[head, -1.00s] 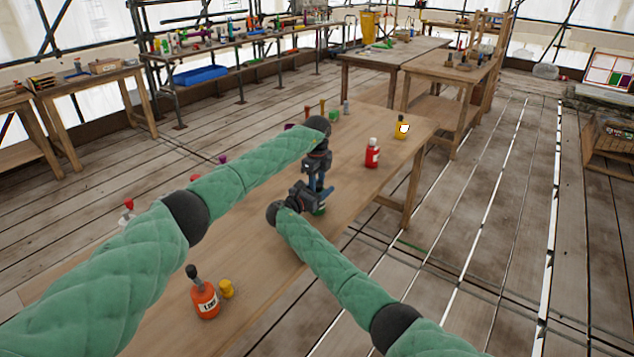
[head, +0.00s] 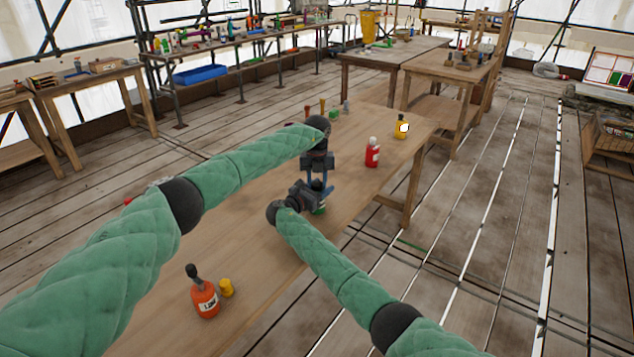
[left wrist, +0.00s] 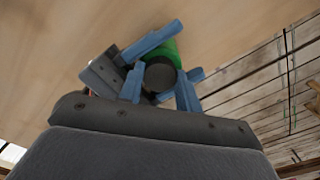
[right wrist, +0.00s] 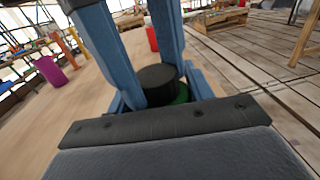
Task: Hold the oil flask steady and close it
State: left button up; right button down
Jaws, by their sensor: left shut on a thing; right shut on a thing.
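A green flask (left wrist: 165,50) with a dark round cap (left wrist: 160,76) stands on the long wooden table, mostly hidden by my grippers. It also shows as a green patch in the head view (head: 320,210) and in the right wrist view (right wrist: 182,95). My right gripper (head: 318,198) is shut on the green flask low down, from the side. My left gripper (head: 318,180) points down from above and is shut on the dark cap, its blue fingers on both sides of it. The cap sits at the flask's top; whether it is tight cannot be told.
An orange-red labelled bottle (head: 205,300) and a small yellow cap (head: 227,288) stand at the near end. A red bottle (head: 372,155) and a yellow bottle (head: 401,127) stand to the right. Several small items stand behind my grippers. The table's right edge is close to the flask.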

pick_arm(q)
jog(key=o, duration=1.1)
jog(key=shift+r, duration=2.35)
jog(key=shift+f, duration=0.2)
jog(key=c, duration=0.3)
jog(key=shift+s+d+f, duration=0.1)
jog(key=shift+s+f, duration=0.1)
jog(key=shift+f, duration=0.15)
jog(key=shift+s+d+r+h, duration=0.1)
jog(key=shift+d+r+h, duration=0.15)
jog(key=shift+d, duration=0.25)
jog(key=shift+d+r+h, duration=0.25)
jog(key=shift+d, duration=0.25)
jog(key=r+n, duration=0.2)
jog(key=a+r+n, duration=0.1)
jog(key=shift+w+r, duration=0.1)
jog(key=shift+w, duration=0.25)
jog(key=shift+a+r+n+y, duration=0.15)
jog(key=shift+a+n+y, duration=0.15)
jog(key=shift+a+n, duration=0.35)
jog(key=shift+n, duration=0.75)
